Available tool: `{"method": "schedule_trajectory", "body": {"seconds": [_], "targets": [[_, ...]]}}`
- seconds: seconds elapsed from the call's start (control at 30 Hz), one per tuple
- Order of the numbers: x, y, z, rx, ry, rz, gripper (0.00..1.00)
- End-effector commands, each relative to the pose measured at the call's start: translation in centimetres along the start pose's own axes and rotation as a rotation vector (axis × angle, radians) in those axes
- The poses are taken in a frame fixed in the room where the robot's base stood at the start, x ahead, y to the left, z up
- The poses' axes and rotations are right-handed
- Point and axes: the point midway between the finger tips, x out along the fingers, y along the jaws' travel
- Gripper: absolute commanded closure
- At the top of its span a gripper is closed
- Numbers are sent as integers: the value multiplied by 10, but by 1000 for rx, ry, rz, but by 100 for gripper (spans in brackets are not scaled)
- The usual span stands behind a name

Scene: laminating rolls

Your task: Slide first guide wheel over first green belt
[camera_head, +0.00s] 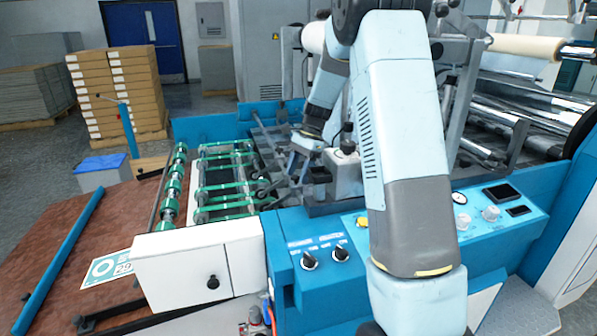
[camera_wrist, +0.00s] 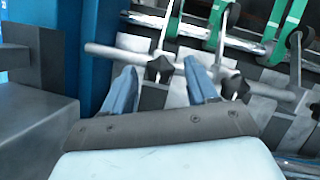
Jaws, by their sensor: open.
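In the wrist view my gripper (camera_wrist: 160,66) is open. Its two blue fingers lie either side of a black knob (camera_wrist: 160,69) on a grey rod (camera_wrist: 105,50); I cannot tell whether they touch it. Thin arms extend from the rod towards dark guide wheels, one (camera_wrist: 296,38) at the upper right by a green belt (camera_wrist: 273,20). Another green belt (camera_wrist: 217,22) runs at the top. In the head view the green belts (camera_head: 225,187) cross the feed table, with small guide wheels (camera_head: 263,195) at their right ends. I cannot tell which wheel or belt is first. My arm hides part of the machine.
A white machine cover (camera_head: 190,265) and a blue control panel (camera_head: 480,215) stand in front. A blue machine wall (camera_wrist: 88,50) is close left of my gripper. Metal rollers (camera_head: 500,130) lie at the right. Stacked boxes (camera_head: 115,85) stand far behind.

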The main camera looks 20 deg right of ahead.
Motion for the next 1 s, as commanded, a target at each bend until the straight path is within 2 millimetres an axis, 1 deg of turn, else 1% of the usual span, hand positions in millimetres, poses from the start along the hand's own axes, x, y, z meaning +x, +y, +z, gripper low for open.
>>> {"method": "schedule_trajectory", "body": {"seconds": [0.13,0.27,0.5,0.7,0.83,1.0], "targets": [[-8,0,0,0,1,-2,42],[-27,-1,-1,0,2,-3,42],[-75,-1,-1,-1,2,-3,42],[-110,-1,-1,1,1,-2,42],[-126,-1,-1,1,1,-1,42],[-136,-1,-1,1,0,0,42]]}}
